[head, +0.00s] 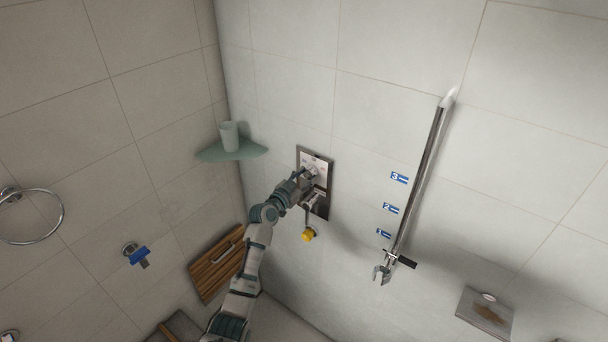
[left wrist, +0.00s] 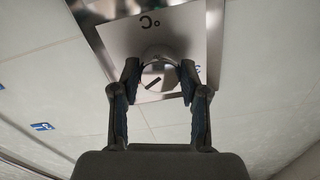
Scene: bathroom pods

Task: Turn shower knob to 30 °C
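The shower control panel (head: 316,166) is a metal plate on the tiled wall in the middle of the head view. The left wrist view shows the panel (left wrist: 187,35) close up, with a "°C" mark that appears upside down. The round shiny knob (left wrist: 158,78) has a dark slanted mark on its face. My left gripper (head: 307,175) is at the upper part of the panel. In the left wrist view, the left gripper's (left wrist: 160,72) fingers stand apart on both sides of the knob. Whether they touch it is unclear. The temperature setting cannot be read. My right gripper is not in view.
A yellow-tipped fitting (head: 308,235) hangs below the panel. A corner shelf (head: 246,153) with a cup (head: 229,136) is at the left. A slanted shower rail (head: 421,180) stands right of blue number labels (head: 390,208). A wooden slatted seat (head: 215,266) is at lower left.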

